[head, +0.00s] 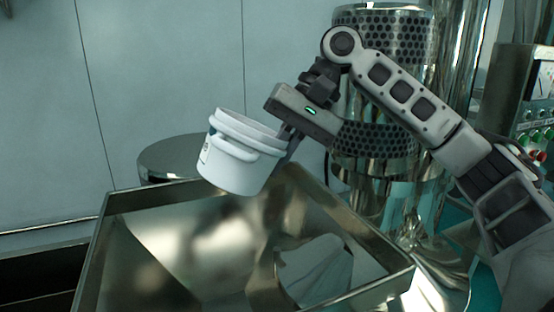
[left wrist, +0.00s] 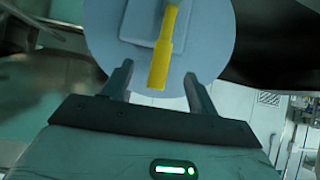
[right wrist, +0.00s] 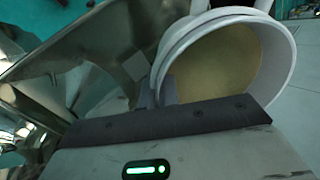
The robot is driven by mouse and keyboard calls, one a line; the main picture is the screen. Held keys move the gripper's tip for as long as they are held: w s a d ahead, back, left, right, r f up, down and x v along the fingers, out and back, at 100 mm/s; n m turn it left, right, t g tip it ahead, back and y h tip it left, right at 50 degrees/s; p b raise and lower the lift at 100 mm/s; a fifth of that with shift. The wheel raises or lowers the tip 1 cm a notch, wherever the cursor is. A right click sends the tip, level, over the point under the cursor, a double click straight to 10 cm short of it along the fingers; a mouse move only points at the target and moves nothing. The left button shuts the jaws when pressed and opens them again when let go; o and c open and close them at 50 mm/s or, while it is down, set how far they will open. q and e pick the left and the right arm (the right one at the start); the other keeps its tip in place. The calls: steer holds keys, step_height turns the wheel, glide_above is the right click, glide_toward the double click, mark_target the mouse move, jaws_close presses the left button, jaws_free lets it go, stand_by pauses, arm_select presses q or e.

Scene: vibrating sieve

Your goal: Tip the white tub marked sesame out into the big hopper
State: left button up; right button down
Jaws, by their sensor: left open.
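The white tub (head: 232,165) hangs above the big metal hopper (head: 385,285), over its back part, and leans a little to one side. A small dark marking shows at its left edge, too small to read. My right gripper (head: 288,145) is shut on the tub's side near the rim. In the right wrist view the open mouth of the tub (right wrist: 283,75) shows tan contents inside. My left gripper (left wrist: 158,85) shows only in the left wrist view, open, with nothing between its fingertips.
A round blue-grey thing with a yellow bar (left wrist: 160,60) lies beyond the left fingers. A shiny perforated column (head: 375,150) stands right of the hopper, close to my right arm. A round metal lid or drum (head: 165,160) stands behind it. A control panel (head: 535,115) is at far right.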

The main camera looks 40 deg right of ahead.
steer(key=shift+f+y+b, duration=0.1)
steer(key=shift+y+b, duration=0.35)
steer(key=shift+y, duration=0.05)
steer(key=shift+t+y+b, duration=0.4)
steer(key=shift+y+b, duration=0.6)
steer(key=shift+b, duration=0.1)
steer(key=shift+f+t+y+b, duration=0.1)
steer(key=shift+t+y+b, duration=0.2)
steer(key=shift+y+b, duration=1.1)
